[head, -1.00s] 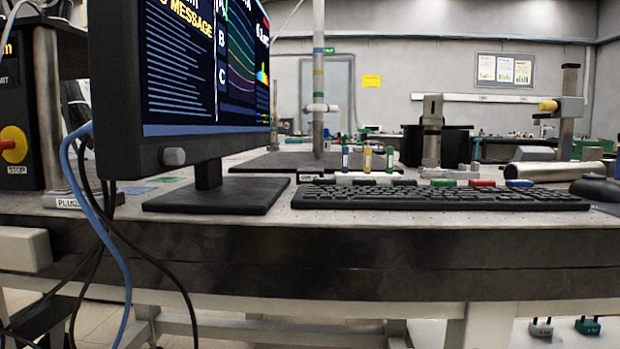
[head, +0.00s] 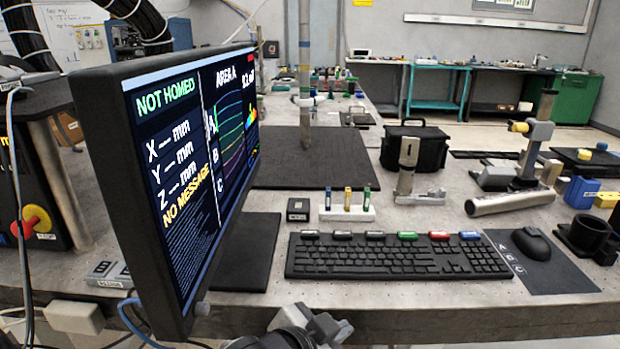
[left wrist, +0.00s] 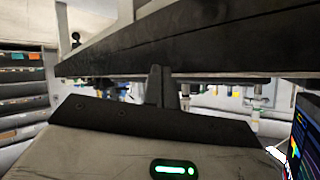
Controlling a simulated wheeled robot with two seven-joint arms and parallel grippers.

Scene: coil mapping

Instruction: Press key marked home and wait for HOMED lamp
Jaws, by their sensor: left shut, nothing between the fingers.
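The monitor (head: 170,170) stands at the left of the bench and reads NOT HOMED in green, with dashes for X, Y and Z and NO MESSAGE in yellow. The black keyboard (head: 395,258) lies to its right. Along its back edge is a row of larger keys: a green key (head: 407,236), a red key (head: 439,236), a blue key (head: 469,235) and several dark ones; their labels are too small to read. My left gripper (head: 335,328) is shut and empty at the bench's front edge, below the keyboard in the picture. Its fingers show in the left wrist view (left wrist: 160,88), with the dark bench edge above.
A mouse (head: 531,243) on a dark pad lies right of the keyboard. Behind the keyboard are a small rack of colored vials (head: 347,212), a black box (head: 298,209) and a metal stand (head: 407,165). A red-and-yellow stop button (head: 32,222) is at far left.

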